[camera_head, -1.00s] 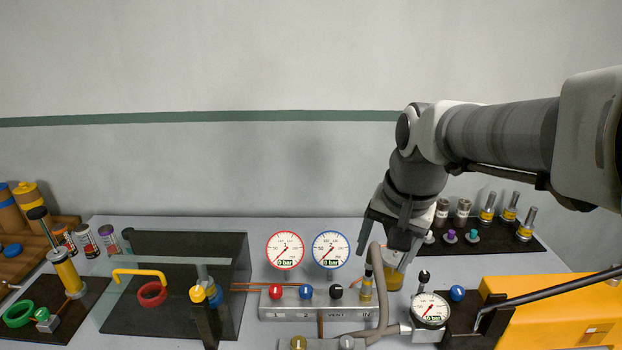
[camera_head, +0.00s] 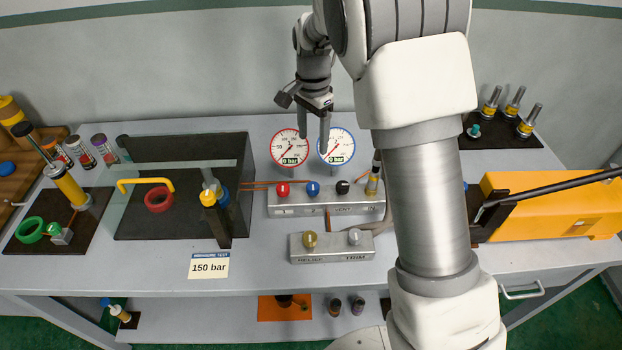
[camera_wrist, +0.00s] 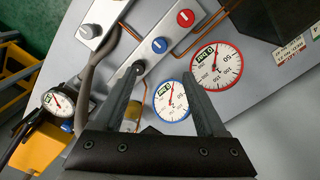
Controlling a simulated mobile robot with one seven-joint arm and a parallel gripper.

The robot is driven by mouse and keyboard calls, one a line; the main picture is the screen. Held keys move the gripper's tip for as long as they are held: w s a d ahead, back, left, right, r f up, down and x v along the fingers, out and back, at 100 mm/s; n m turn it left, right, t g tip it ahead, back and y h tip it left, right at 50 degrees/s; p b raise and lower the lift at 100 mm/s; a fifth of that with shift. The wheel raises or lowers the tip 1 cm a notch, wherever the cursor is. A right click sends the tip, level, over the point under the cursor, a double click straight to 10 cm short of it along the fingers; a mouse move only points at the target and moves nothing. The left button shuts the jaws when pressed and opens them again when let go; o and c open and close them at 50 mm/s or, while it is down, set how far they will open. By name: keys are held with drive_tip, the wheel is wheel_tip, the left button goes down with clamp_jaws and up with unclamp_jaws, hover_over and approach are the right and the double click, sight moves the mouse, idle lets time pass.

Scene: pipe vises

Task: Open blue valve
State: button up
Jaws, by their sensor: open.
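The blue valve is a round blue knob (camera_head: 313,188) on the grey manifold block (camera_head: 340,208), between a red knob (camera_head: 283,189) and a black knob (camera_head: 342,187). In the wrist view the blue knob (camera_wrist: 159,45) lies beyond the fingertips, with a pale mark on its face. My gripper (camera_head: 314,142) points down, open and empty, in front of the red-rimmed gauge (camera_head: 284,147) and blue-rimmed gauge (camera_head: 343,146). It is apart from the knob. Both gauges read 0 bar. In the wrist view my gripper (camera_wrist: 162,73) spans wider than the knob.
A clear shield and dark box (camera_head: 180,220) are left. A card (camera_head: 208,266) reads 150 bar. A yellow pump (camera_head: 550,205) is right. My arm hides part of the bench.

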sight(313, 186)
wheel_tip(313, 186, down, 16)
drive_tip(key=shift+p, duration=0.5)
clamp_jaws()
